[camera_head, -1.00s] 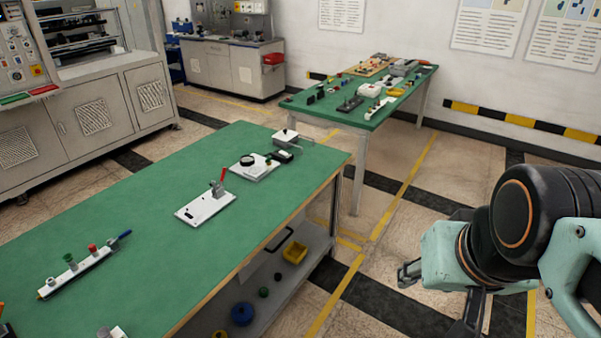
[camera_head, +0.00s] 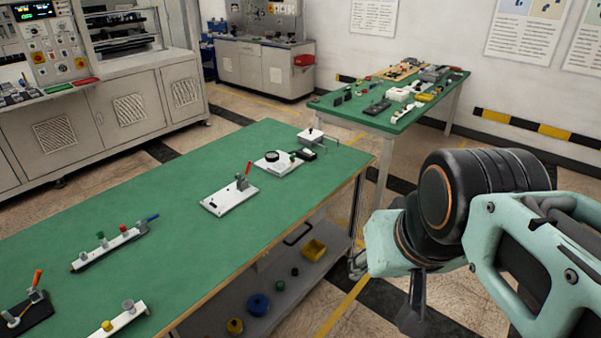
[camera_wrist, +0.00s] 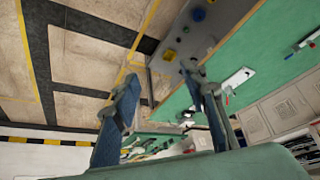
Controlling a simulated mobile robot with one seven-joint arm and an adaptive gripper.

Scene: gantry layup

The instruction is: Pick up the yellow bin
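The yellow bin (camera_head: 314,249) is a small open container on the grey lower shelf of the near green table, close to the shelf's far right end. In the wrist view the yellow bin (camera_wrist: 169,55) shows small, between and beyond my fingers. My gripper (camera_head: 385,288) is off the table's right side, over the floor, to the right of the bin and apart from it. In the wrist view my gripper (camera_wrist: 163,84) has its two fingers spread wide with nothing between them.
The lower shelf (camera_head: 248,320) also bears a blue round part (camera_head: 258,304), a yellow round part (camera_head: 235,326) and small dark green parts. The green tabletop (camera_head: 120,207) overhangs the shelf. A second green table (camera_head: 350,108) stands behind. The floor right of the near table is clear.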

